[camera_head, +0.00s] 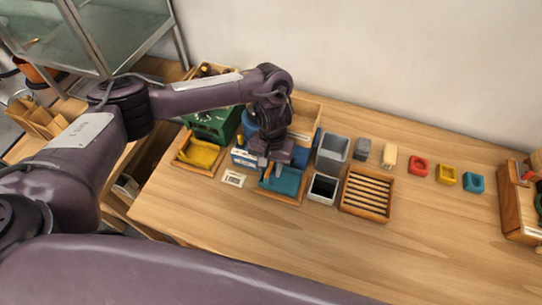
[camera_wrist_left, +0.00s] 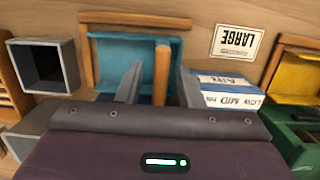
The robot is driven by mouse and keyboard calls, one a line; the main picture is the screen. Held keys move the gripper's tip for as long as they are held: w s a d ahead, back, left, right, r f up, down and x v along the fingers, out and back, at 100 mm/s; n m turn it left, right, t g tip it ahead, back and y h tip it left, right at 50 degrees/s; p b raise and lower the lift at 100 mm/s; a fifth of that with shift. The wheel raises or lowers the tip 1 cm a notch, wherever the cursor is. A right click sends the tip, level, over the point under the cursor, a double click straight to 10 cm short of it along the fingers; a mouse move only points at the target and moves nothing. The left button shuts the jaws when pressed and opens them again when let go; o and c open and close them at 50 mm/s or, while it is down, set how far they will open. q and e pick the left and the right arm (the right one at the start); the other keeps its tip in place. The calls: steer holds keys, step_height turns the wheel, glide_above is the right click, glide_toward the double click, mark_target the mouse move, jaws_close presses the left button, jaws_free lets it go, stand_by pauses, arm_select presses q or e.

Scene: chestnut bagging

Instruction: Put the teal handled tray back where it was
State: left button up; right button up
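The teal tray (camera_head: 286,180) sits within a low wooden frame (camera_head: 281,199) on the table, below my left gripper in the head view. In the left wrist view the teal tray (camera_wrist_left: 108,55) lies just past the fingers, and a wooden bar that looks like its handle (camera_wrist_left: 162,75) stands between them. My left gripper (camera_wrist_left: 159,85) is open, with a finger on each side of the bar and visible gaps. In the head view the left gripper (camera_head: 271,160) partly hides the tray. My right gripper is not in view.
A yellow tray (camera_head: 199,154) in a wooden frame and a LARGE label (camera_head: 233,178) lie to the left. A blue-white box (camera_wrist_left: 230,90) is close beside one finger. A dark open bin (camera_head: 323,187) and a slatted wooden tray (camera_head: 367,194) stand right. The front table is clear.

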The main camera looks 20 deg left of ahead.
arm_select(q)
step_height(320, 180, up, 12)
steer(key=w+p, duration=0.1)
steer(key=shift+w+f, duration=0.15)
steer(key=shift+w, duration=0.15)
stand_by(0.5)
